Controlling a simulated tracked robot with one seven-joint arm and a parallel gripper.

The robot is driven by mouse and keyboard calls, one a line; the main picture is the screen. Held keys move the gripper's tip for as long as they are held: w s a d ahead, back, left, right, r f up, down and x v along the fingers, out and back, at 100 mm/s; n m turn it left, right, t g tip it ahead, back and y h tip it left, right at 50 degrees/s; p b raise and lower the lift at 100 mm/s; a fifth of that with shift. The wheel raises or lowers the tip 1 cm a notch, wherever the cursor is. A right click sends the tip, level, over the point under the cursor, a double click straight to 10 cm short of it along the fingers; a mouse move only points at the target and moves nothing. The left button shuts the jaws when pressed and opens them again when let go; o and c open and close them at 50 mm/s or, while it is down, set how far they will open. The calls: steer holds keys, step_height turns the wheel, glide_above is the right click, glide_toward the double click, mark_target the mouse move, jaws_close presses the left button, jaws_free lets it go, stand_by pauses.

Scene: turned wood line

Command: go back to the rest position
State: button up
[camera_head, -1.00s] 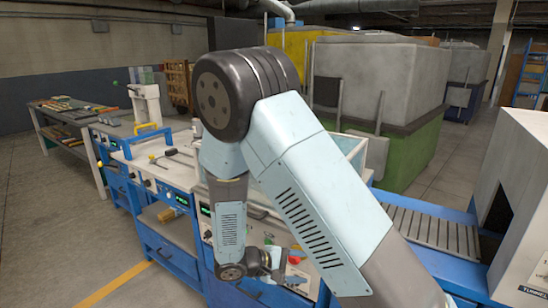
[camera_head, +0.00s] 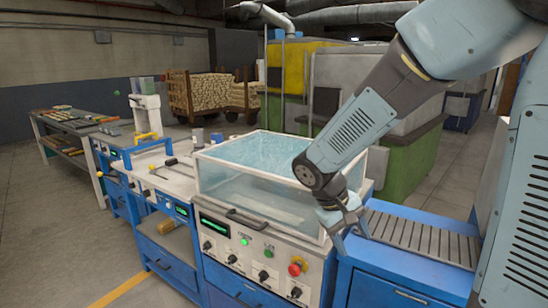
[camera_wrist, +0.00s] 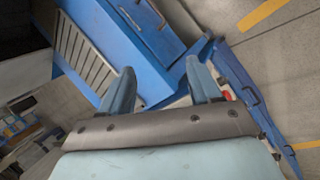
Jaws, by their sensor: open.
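My gripper (camera_head: 349,238) hangs from my arm at the right in the head view, pointing down beside the right front corner of the clear-walled box machine (camera_head: 230,178). In the wrist view my gripper (camera_wrist: 160,88) shows two blue-grey fingers spread apart with nothing between them. Past the fingertips are blue cabinet fronts and the floor. I cannot tell the exact gap between the gripper and the machine.
A roller conveyor (camera_head: 420,238) on a blue cabinet (camera_head: 385,290) lies right of the gripper. A red stop button (camera_head: 297,266) is on the machine's front panel. A blue workbench (camera_head: 165,185) with tools stands left. Open floor (camera_head: 60,240) is at the front left.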

steer(key=s+d+r+m+t+y, duration=0.2)
steer(key=s+r+t, duration=0.1)
steer(key=s+r, duration=0.2)
steer(key=s+d+r+m+t+y, duration=0.1)
steer(key=s+d+r+t+y, duration=0.1)
steer(key=s+r, duration=0.4)
step_height(320, 180, up, 3)
steer(key=shift+s+d+r+m+t+y, duration=0.1)
steer(key=shift+s+d+m+t+y, duration=0.1)
steer(key=shift+d+m+t+y, duration=0.35)
